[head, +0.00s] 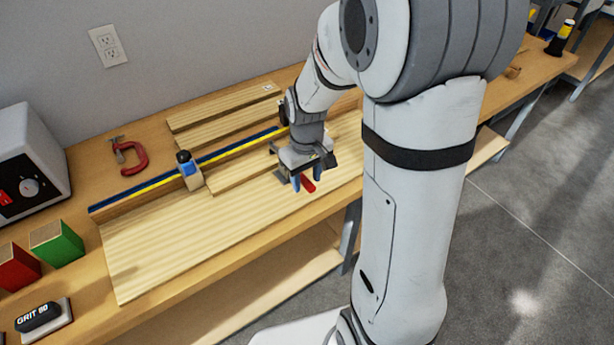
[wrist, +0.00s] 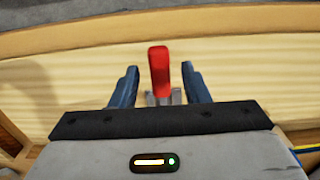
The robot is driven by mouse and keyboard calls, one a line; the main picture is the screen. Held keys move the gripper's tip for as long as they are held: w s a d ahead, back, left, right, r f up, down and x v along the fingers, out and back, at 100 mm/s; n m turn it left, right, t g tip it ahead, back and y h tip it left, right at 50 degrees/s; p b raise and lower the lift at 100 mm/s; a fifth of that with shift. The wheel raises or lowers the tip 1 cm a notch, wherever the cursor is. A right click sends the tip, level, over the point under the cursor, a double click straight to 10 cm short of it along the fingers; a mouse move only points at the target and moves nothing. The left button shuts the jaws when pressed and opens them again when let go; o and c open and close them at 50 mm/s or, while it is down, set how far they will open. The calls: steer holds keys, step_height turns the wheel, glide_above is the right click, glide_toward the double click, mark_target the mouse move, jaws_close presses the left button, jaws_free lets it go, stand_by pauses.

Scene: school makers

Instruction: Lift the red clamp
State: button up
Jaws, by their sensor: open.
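A red handle (head: 308,184) shows just below my gripper in the head view. In the wrist view the red handle (wrist: 159,70) stands between the two blue fingers, with grey metal parts at its lower end. My gripper (head: 306,178) is open over the board, and in the wrist view its fingers (wrist: 160,88) are apart with a gap on each side of the handle. The handle's lower part is hidden by my gripper body. A red C-shaped clamp (head: 130,155) lies on the bench at the back left, away from my gripper.
A wide wooden board (head: 150,250) lies on the bench, with a blue and yellow rail (head: 235,150) and a blue-topped block (head: 188,170) behind. Red (head: 17,268) and green (head: 57,245) blocks and a sanding block (head: 40,318) sit at left.

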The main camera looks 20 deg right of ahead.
steer(key=shift+c, duration=0.3)
jaws_close()
stand_by(0.3)
